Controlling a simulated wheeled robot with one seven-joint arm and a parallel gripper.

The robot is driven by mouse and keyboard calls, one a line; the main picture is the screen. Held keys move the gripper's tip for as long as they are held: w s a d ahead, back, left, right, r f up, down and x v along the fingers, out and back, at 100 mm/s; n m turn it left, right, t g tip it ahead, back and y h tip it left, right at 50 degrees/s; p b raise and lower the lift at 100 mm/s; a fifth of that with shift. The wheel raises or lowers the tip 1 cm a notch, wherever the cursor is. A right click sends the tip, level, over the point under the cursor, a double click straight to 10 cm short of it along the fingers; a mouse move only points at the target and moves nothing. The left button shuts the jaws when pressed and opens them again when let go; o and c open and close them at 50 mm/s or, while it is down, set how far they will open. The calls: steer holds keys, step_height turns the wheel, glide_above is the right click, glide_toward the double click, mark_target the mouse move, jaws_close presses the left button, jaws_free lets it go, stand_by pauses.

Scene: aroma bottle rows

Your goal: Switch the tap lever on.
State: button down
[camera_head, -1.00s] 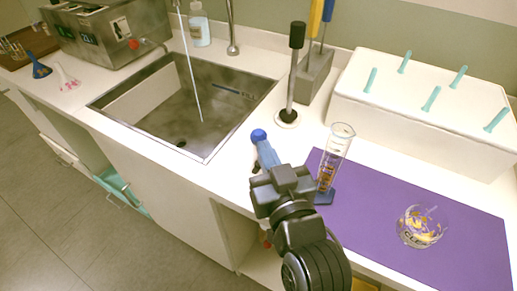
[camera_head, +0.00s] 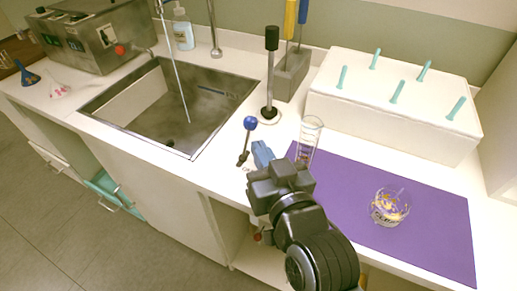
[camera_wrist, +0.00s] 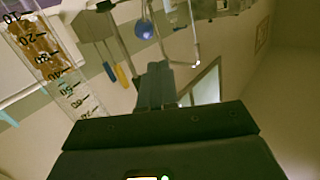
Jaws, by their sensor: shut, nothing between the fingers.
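A small lever with a blue ball knob (camera_head: 250,123) stands on the counter's front part, right of the sink. Its dark stem leans slightly, the knob to the right of its foot. A taller lever with a black handle (camera_head: 271,40) stands nearly upright on a round base behind it. I cannot tell for sure which one is the tap lever. My gripper (camera_head: 262,152) is shut and empty, just right of and below the blue knob, seemingly apart from it. In the wrist view the shut fingers (camera_wrist: 155,82) point up toward the blue knob (camera_wrist: 144,30).
A graduated cylinder (camera_head: 310,138) stands close to my gripper's right, by the purple mat (camera_head: 430,228). A glass beaker (camera_head: 390,207) with yellow bits stands on the mat. A white pegged box (camera_head: 400,115) is behind. The sink (camera_head: 130,105) is left, with a thin pale stream or rod above it.

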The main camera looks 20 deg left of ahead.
steer(key=s+d+r+b, duration=0.1)
steer(key=s+d+r, duration=0.1)
steer(key=s+d, duration=0.3)
steer(key=shift+s+d+r, duration=0.15)
steer(key=shift+s+r, duration=0.05)
steer(key=shift+r, duration=0.2)
steer(key=shift+f, duration=0.1)
steer(key=s+d+f+m+t+h, duration=0.1)
steer(key=s+d+f+h, duration=0.15)
steer(key=d, duration=0.35)
steer(key=s+d+f+m+t+h, duration=0.1)
steer(key=s+d+f+m, duration=0.1)
steer(key=s+d+f, duration=0.3)
steer(key=s+d+f+m+h, duration=0.1)
steer(key=s+d+h, duration=0.1)
steer(key=d, duration=0.5)
steer(key=s+d+r+m+h, duration=0.1)
steer(key=s+d+h, duration=0.1)
steer(key=s+d, duration=0.3)
steer(key=s+d+r+m+h, duration=0.1)
steer(key=s+d, duration=0.4)
steer(key=s, duration=0.8)
steer(key=shift+r+m+h, duration=0.2)
steer(key=shift+m+h, duration=0.3)
steer(key=shift+h, duration=0.75)
